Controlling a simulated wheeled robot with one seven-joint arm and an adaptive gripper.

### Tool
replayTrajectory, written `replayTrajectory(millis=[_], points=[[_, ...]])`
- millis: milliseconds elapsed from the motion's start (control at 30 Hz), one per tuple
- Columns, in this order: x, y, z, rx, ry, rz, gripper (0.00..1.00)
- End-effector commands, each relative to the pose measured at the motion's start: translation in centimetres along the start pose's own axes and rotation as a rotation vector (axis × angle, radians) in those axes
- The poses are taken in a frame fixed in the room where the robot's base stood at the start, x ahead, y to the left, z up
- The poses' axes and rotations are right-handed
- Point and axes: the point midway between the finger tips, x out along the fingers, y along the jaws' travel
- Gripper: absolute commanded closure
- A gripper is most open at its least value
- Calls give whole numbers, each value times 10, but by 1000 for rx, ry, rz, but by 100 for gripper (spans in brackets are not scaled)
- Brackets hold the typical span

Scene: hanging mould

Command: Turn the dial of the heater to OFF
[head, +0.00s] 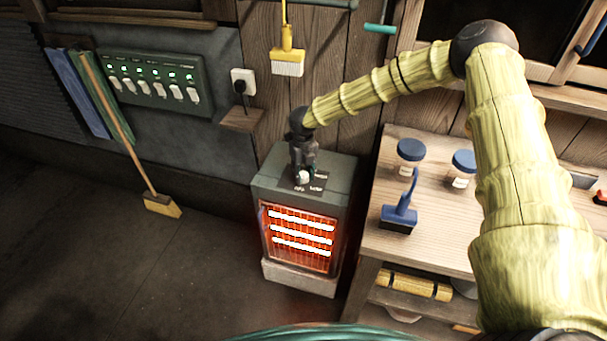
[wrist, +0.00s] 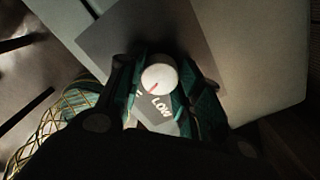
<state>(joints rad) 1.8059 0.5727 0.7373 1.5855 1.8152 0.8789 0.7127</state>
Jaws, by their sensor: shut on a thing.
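The heater (head: 345,200) is a grey box with bright orange-red glowing bars (head: 302,240) in front. Its round white dial (head: 304,177) is on top, on a dark label plate (head: 287,184). My gripper (head: 303,172) reaches down from above and is shut on the dial. In the wrist view the dial (wrist: 160,78) sits between the two fingers, and its red mark points down-left, between the word LOW (wrist: 162,107) and a partly hidden label ending in F. The rest of that label is behind a finger.
A wooden workbench (head: 435,240) with blue-lidded jars (head: 411,150) and a blue brush (head: 399,214) stands close to the heater's right. A socket with a plug (head: 241,84) and a switch panel (head: 155,80) are on the wall. The floor on the left is largely clear.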

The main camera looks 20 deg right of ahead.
Motion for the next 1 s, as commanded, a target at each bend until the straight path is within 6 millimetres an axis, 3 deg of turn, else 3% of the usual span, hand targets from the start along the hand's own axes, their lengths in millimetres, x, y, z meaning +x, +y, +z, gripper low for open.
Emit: replayTrajectory(millis=[433,1000], points=[[0,0,0,279,-1,0,89],[0,0,0,344,0,0,89]])
